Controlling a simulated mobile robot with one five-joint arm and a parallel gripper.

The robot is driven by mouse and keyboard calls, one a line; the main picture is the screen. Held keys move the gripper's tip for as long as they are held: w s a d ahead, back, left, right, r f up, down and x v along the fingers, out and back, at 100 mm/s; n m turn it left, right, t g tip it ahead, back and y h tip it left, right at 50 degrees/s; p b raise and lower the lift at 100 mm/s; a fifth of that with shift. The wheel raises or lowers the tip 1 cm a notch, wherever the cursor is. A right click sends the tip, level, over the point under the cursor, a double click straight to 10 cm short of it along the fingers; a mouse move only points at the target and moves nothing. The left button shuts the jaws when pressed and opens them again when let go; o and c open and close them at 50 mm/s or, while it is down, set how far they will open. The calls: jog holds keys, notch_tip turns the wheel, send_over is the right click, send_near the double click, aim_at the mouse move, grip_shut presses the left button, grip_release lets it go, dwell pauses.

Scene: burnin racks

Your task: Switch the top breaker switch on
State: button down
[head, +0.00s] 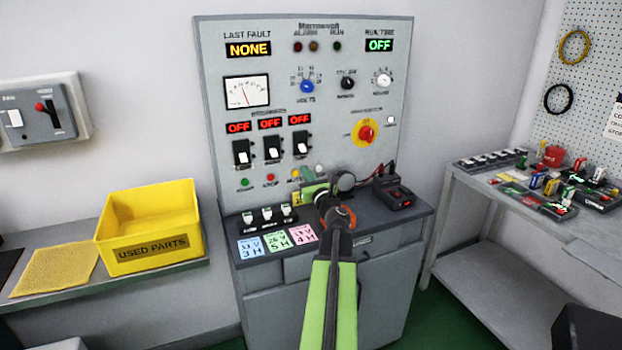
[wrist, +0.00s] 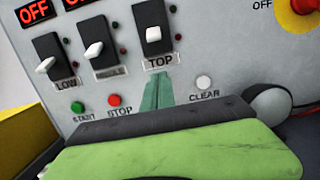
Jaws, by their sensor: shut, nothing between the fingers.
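The top breaker switch (head: 301,145) is the rightmost of three black breakers with white levers on the grey panel. In the wrist view the top switch (wrist: 153,36) stands above its TOP label, its white lever low on the black plate. The red display (head: 299,119) above it reads OFF. My gripper (head: 309,187) is in front of the lower panel. In the wrist view its narrow teal fingertips (wrist: 157,90) are shut and empty, just below the TOP label and apart from the lever. Whether they touch the panel is unclear.
The middle (wrist: 102,50) and low (wrist: 47,60) breakers are to the left, their displays reading OFF. START, STOP and CLEAR buttons (wrist: 204,82) lie below. A red-yellow rotary switch (head: 366,133) is at right. A black device (head: 393,196) and a yellow bin (head: 150,225) flank the arm.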

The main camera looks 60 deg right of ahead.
aim_at(299, 160)
jog(key=x, duration=0.4)
jog(key=shift+r+p, duration=0.25)
jog(key=shift+p, duration=0.15)
jog(key=r+p, duration=0.1)
jog(key=s+a+r+p, duration=0.1)
jog(key=s+r+p, duration=0.1)
jog(key=shift+a, duration=0.25)
